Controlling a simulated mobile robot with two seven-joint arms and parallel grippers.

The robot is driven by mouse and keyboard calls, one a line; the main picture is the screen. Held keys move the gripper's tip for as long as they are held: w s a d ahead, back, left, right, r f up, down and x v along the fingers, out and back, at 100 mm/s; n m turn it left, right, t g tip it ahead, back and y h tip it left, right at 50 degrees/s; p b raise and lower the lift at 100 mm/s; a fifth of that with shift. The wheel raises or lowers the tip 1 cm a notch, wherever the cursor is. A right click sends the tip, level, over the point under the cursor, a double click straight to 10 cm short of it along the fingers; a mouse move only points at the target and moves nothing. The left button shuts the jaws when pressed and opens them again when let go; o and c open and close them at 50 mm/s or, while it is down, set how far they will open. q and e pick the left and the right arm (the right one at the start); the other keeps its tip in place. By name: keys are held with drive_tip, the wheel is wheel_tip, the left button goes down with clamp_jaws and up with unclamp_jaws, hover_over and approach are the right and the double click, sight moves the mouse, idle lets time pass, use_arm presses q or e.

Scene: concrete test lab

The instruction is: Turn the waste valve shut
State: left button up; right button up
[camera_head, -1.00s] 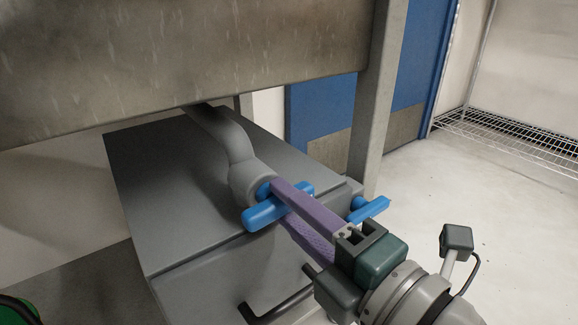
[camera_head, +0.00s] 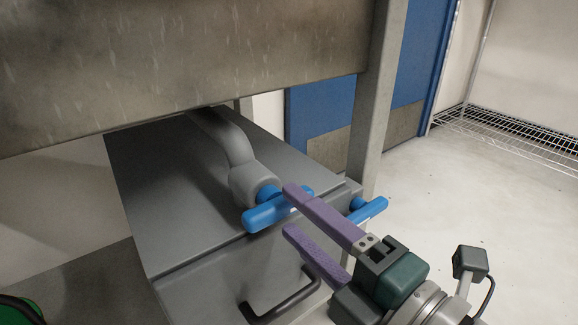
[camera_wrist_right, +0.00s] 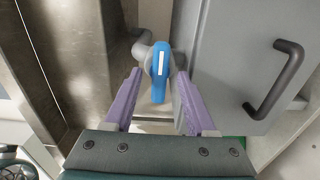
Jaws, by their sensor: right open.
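The valve has a blue bar handle (camera_head: 266,214) on the end of a grey bent pipe (camera_head: 236,150), under the metal beam. The handle lies aslant in the head view, its right end higher. My right gripper (camera_head: 290,212) is open and empty, its purple fingers pointing at the handle from the lower right. In the right wrist view the blue handle (camera_wrist_right: 158,75), with a white stripe, shows between the open fingertips (camera_wrist_right: 157,76), with gaps on both sides. The upper finger hides part of the handle's right end in the head view. My left gripper is not in view.
A second blue handle (camera_head: 368,209) sits to the right, by the metal post (camera_head: 378,110). A grey box (camera_head: 165,190) with a dark pull handle (camera_head: 285,303) stands below the pipe. Open floor and a wire rack (camera_head: 510,138) lie to the right.

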drive_tip(key=p+v, duration=0.1)
drive_tip(key=v, duration=0.7)
